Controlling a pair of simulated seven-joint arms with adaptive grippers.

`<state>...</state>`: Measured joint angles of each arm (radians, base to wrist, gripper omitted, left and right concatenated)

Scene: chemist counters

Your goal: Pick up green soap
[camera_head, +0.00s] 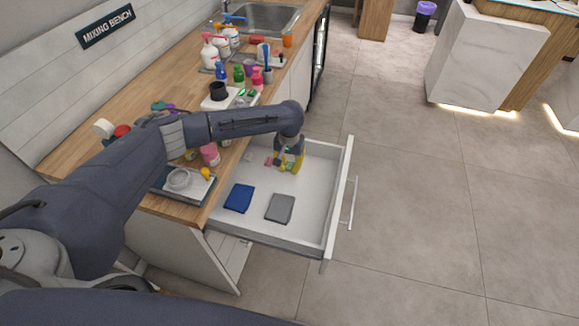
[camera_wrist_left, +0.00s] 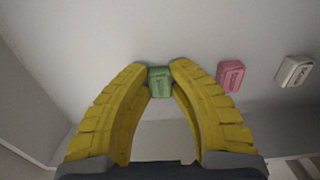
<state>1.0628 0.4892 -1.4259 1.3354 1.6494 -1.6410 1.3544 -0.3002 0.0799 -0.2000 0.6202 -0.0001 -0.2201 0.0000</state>
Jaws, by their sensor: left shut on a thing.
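The green soap (camera_wrist_left: 160,82) is a small block between the yellow fingertips in the left wrist view. My left gripper (camera_wrist_left: 159,72) is shut on it. In the head view my left gripper (camera_head: 287,163) reaches down into the open white drawer (camera_head: 318,205), at its far end, and the green soap is hard to make out there. A pink soap (camera_wrist_left: 230,75) and a white soap (camera_wrist_left: 294,71) lie to the right of the green one in the wrist view, apart from it. My right gripper is not in view.
A blue cloth (camera_head: 239,198) and a grey cloth (camera_head: 280,208) lie in the drawer's near part. The wooden counter (camera_head: 128,85) above holds bottles, a scale and a sink (camera_head: 268,17). The drawer walls surround my gripper; open floor lies to the right.

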